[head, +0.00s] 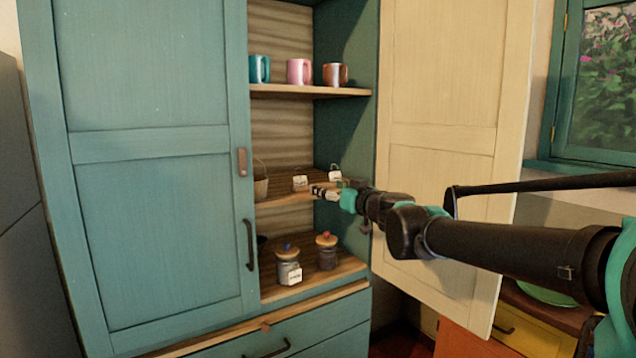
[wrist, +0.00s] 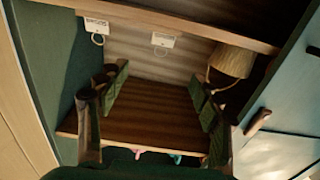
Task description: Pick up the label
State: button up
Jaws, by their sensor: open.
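Two small white labels with printed text and loops are at the middle shelf of the open cupboard. In the head view, one label (head: 300,183) is left of my gripper (head: 324,192) and another label (head: 335,173) is just behind it. The wrist view appears upside down and shows both, one label (wrist: 97,26) at the upper left and one label (wrist: 163,40) near the top middle. In that view my gripper (wrist: 160,95) is open and empty, fingers wide apart, with the labels beyond the fingertips. A third white label (head: 294,276) hangs at a jar below.
A basket (head: 260,187) stands at the left of the middle shelf, also in the wrist view (wrist: 231,61). Mugs (head: 299,72) stand on the upper shelf (head: 310,91). Two lidded jars (head: 327,256) stand below. The open cream door (head: 440,120) is right of the opening; the teal door (head: 150,160) is closed.

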aim_at(300, 177)
jog(key=x, duration=1.6)
jog(key=shift+w+a+f, duration=0.15)
jog(key=shift+a, duration=0.25)
